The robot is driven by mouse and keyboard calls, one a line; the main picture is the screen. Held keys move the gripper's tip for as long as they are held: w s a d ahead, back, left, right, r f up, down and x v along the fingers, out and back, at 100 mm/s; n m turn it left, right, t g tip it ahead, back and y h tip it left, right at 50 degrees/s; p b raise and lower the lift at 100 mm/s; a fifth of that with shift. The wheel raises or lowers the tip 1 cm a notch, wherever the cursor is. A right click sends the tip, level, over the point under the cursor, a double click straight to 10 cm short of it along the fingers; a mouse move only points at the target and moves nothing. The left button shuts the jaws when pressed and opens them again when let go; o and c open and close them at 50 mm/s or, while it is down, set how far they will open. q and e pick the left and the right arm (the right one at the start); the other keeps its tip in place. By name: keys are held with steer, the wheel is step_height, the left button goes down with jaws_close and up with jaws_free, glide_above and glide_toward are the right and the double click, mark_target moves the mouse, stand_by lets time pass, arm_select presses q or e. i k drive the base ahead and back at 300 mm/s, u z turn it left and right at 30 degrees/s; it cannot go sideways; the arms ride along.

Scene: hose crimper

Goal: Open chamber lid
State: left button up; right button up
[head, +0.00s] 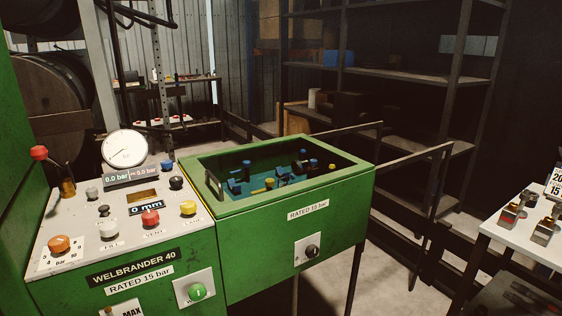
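The green chamber (269,234), labelled "RATED 15 bar", stands in the middle of the head view, joined to the right of the control panel. Its green top frame (287,199) surrounds a dark rectangular window or opening. A black knob (312,251) on a white plate is on the chamber's front. Neither of my grippers is in view.
The control panel (75,227) carries a gauge (124,148), coloured buttons and a red-balled lever (39,153). A white table (512,240) with metal parts stands right. Dark railings (408,160) and shelves (400,76) stand behind.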

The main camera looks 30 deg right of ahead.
mark_target(208, 186)
steer(key=k, duration=0.65)
steer(key=u, duration=0.65)
steer(key=i, duration=1.5)
steer(key=z, duration=0.8)
